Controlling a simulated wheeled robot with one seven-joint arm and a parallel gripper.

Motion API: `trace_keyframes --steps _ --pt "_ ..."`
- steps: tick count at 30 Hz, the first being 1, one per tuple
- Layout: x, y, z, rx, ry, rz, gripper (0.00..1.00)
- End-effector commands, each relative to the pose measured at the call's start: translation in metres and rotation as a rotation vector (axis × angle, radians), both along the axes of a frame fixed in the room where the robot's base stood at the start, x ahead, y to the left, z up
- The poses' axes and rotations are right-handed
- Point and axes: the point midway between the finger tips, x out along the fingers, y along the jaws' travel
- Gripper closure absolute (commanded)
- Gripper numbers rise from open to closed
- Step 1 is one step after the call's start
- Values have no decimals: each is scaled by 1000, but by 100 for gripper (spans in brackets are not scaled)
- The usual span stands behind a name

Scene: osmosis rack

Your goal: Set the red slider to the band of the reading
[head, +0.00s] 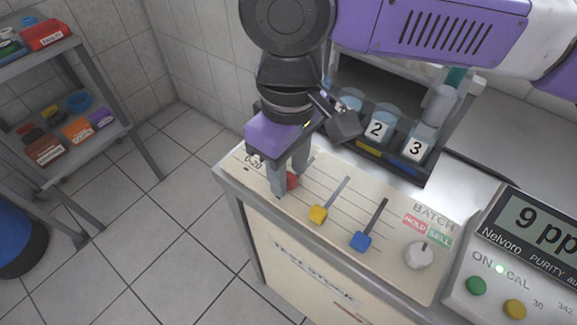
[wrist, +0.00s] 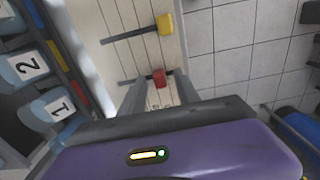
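The red slider knob (head: 292,180) is the leftmost slider on the sloping panel (head: 385,285). My gripper (head: 286,178) points down over it with its two grey fingers apart. The knob shows beside the fingers in the head view. In the wrist view the red knob (wrist: 159,77) shows at the fingertips (wrist: 146,92); whether it lies between them or they touch it I cannot tell. A "0-20" label (head: 253,162) shows at the panel's upper left; other band labels are hidden or unreadable. The meter display (head: 541,226) reads "9 pp", cut off at the picture's edge.
A yellow slider knob (head: 318,214), a blue slider knob (head: 361,241) and a white dial (head: 418,255) sit to the right. Numbered canisters (head: 379,125) stand behind the panel. A shelf unit (head: 90,150) stands left, across open tiled floor.

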Motion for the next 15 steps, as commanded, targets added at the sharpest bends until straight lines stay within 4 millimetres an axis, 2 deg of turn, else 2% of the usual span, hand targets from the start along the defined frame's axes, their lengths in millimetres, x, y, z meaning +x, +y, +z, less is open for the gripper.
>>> trace_keyframes --steps 8,15 --pt "0 0 4 1 -1 0 62" --pt "0 1 39 2 -1 1 62"
